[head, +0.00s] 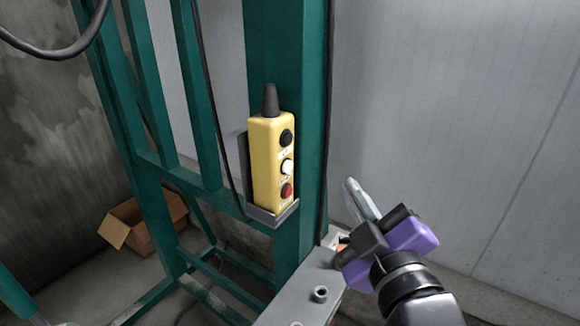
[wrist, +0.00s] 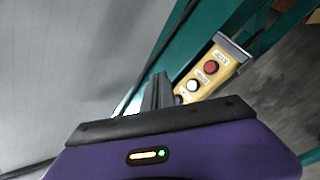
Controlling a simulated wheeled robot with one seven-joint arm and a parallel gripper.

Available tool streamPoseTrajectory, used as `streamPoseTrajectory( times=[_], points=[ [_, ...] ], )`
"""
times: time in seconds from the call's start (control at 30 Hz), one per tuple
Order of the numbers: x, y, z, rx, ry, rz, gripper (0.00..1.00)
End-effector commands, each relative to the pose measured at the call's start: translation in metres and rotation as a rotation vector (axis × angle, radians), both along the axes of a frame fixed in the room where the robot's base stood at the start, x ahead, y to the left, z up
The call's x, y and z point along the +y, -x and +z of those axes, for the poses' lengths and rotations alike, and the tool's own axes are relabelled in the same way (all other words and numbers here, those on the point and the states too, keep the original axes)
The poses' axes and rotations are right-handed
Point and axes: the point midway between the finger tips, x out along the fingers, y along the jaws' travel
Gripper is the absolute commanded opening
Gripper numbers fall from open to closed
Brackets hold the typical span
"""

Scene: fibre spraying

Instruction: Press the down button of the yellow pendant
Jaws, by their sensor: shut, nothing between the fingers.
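The yellow pendant (head: 264,165) stands upright in a grey holder on a green post in the head view. It has a black button (head: 286,137) on top, a white button (head: 287,167) in the middle and a red button (head: 287,190) at the bottom. My gripper (head: 358,196) is shut and empty, to the right of the pendant and apart from it. In the wrist view the pendant (wrist: 228,78) shows right of the fingers (wrist: 158,92), with the red and white buttons visible; the fingers and gripper body partly hide its near end. Its labels are too small to read.
The green frame (head: 290,70) carries the pendant, with dark cables hanging along it. A grey metal surface (head: 305,285) lies below the pendant. An open cardboard box (head: 140,222) sits on the floor at left.

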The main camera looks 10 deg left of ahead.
Motion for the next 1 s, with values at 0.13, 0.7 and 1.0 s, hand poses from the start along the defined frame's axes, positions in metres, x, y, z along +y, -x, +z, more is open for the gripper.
streamPoseTrajectory(
  times=[0.13, 0.7, 1.0],
  points=[
    [0.018, -0.006, 0.001, -0.002, -0.001, 0.004, 0.0],
    [0.073, -0.026, 0.001, -0.003, -0.001, 0.002, 0.0],
    [0.076, -0.027, 0.001, -0.002, -0.001, 0.002, 0.0]
  ],
)
